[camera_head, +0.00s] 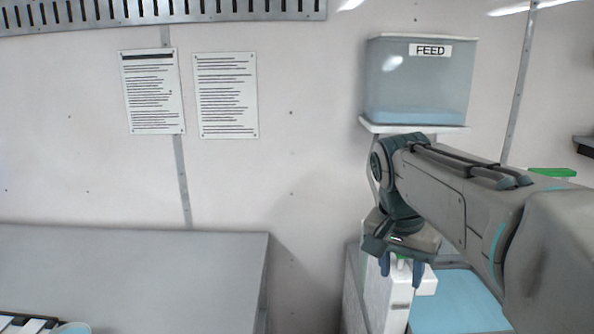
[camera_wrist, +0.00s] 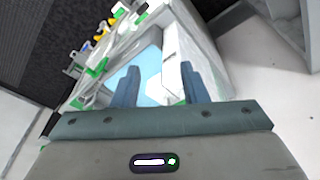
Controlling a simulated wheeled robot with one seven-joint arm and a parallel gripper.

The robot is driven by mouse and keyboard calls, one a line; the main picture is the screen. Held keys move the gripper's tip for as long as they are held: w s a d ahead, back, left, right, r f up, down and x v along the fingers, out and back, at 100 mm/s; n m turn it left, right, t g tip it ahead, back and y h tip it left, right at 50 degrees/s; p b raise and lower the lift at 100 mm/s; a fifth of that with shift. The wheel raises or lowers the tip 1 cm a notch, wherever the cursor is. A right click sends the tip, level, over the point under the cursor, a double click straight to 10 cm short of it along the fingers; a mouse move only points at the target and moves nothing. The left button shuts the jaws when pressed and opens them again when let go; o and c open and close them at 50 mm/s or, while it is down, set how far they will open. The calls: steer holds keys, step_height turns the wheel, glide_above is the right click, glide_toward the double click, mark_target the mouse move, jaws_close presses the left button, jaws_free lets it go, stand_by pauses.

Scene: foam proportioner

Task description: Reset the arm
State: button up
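My gripper (camera_head: 401,270) points down at the right of the head view, at the end of my bent grey arm. Its two dark blue fingers stand apart. They appear in front of a white box-like unit (camera_head: 386,303), and I cannot tell whether they touch it. In the wrist view my gripper (camera_wrist: 158,80) also shows its fingers apart, with nothing clearly held between them. Part of the white unit (camera_wrist: 172,58) and a light blue surface (camera_wrist: 147,62) show beyond the fingers.
A clear tank labelled FEED (camera_head: 418,85) sits on a wall shelf (camera_head: 415,128) behind my arm. A light blue basin (camera_head: 455,303) lies below my forearm. A grey counter (camera_head: 130,275) fills the lower left. Green and yellow fittings (camera_wrist: 112,22) show in the wrist view.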

steer(key=s+a+f+n+t+y, duration=0.1)
steer(key=s+a+f+n+y, duration=0.1)
steer(key=s+f+n, duration=0.5)
steer(key=s+f, duration=0.4)
steer(key=f, duration=0.2)
steer(key=shift+s+a+f, duration=0.25)
steer(key=shift+s+a, duration=0.05)
steer(key=shift+s, duration=0.1)
